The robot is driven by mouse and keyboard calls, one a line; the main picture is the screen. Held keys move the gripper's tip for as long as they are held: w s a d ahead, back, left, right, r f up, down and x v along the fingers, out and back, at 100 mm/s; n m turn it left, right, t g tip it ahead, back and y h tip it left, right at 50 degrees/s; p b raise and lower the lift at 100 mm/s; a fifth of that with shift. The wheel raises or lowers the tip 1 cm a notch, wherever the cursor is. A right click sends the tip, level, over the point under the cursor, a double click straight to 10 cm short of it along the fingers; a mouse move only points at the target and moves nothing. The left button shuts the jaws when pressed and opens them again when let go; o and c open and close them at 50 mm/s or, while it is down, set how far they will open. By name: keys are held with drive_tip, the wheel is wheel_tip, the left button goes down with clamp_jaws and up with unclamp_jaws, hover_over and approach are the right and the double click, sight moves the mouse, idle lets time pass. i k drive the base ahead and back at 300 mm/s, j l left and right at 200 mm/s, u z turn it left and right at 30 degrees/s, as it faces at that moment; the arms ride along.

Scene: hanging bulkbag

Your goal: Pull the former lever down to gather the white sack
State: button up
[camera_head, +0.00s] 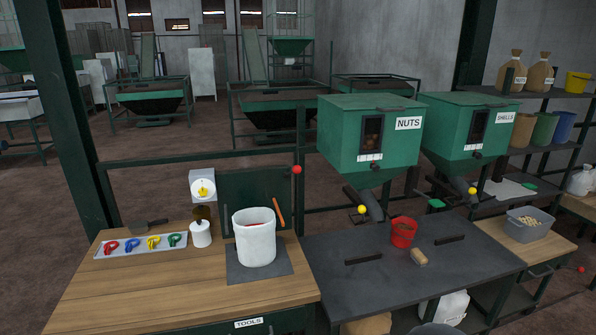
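A white, open-topped sack (254,240) stands upright on a dark square mat (258,275) on the wooden bench, with something red just inside its rim. Behind it is a dark green panel. A lever with a red ball knob (297,170) stands at the panel's upper right corner; it looks like the former lever, and its knob is up above the sack's rim. An orange stick (278,212) leans beside the sack's right side. My gripper is not in view. A grey rounded shape at the bottom edge cannot be made out.
A tray (140,245) of coloured ties, a white jar (200,235) and a dial scale (202,187) stand left of the sack. The NUTS hopper (345,133) and SHELLS hopper (455,128) overhang the dark counter at right, which holds a red cup (403,232).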

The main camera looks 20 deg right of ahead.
sight(297, 169)
drive_tip(key=i+l, duration=0.15)
drive_tip(key=i, duration=0.5)
drive_tip(key=i+l, duration=0.15)
drive_tip(key=i, duration=0.55)
